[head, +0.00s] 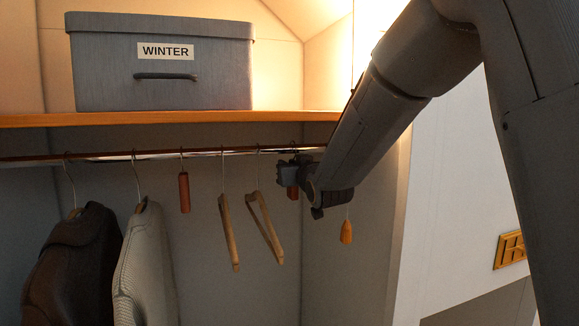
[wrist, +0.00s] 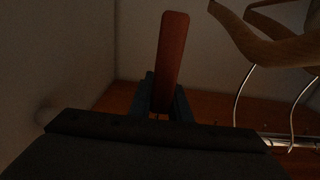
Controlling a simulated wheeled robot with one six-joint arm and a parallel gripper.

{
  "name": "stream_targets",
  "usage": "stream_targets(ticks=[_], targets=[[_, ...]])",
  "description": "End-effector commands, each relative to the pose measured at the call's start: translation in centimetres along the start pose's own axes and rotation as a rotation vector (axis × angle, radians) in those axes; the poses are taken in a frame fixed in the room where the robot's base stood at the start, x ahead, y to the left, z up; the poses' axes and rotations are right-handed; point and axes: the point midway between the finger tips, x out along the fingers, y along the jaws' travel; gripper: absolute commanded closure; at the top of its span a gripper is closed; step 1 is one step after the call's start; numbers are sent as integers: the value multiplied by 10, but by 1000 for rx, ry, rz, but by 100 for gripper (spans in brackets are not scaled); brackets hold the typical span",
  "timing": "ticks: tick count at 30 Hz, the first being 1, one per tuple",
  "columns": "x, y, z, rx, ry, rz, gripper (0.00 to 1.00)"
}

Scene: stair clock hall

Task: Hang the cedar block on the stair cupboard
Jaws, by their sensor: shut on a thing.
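My gripper (head: 288,175) is shut on a reddish-brown cedar block (head: 293,193), near the right end of the cupboard rail (head: 100,157). The block's lower end shows under the jaws, and a thin hook seems to rise above them at rail height. I cannot tell whether that hook is over the rail or only in front of it. In the dark wrist view the block (wrist: 171,50) stands between the two fingers of my gripper (wrist: 166,98); its hook is hidden there. A similar reddish block (head: 184,192) hangs from the rail farther left.
Two wooden hangers (head: 228,230) (head: 265,228) hang left of my gripper. A dark coat (head: 70,260) and a grey coat (head: 146,265) hang farther left. An orange pendant (head: 346,231) hangs just right. The shelf (head: 200,118) above bears a grey WINTER box (head: 160,85).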

Motion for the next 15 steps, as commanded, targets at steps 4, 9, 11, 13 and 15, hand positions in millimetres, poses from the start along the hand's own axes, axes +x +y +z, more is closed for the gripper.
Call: stream_targets(ticks=[4, 9, 11, 13, 15], targets=[[0, 0, 0, 0, 0, 0, 78], [0, 0, 0, 0, 0, 0, 61], [0, 0, 0, 0, 0, 0, 61], [0, 0, 0, 0, 0, 0, 61], [0, 0, 0, 0, -1, 0, 61]])
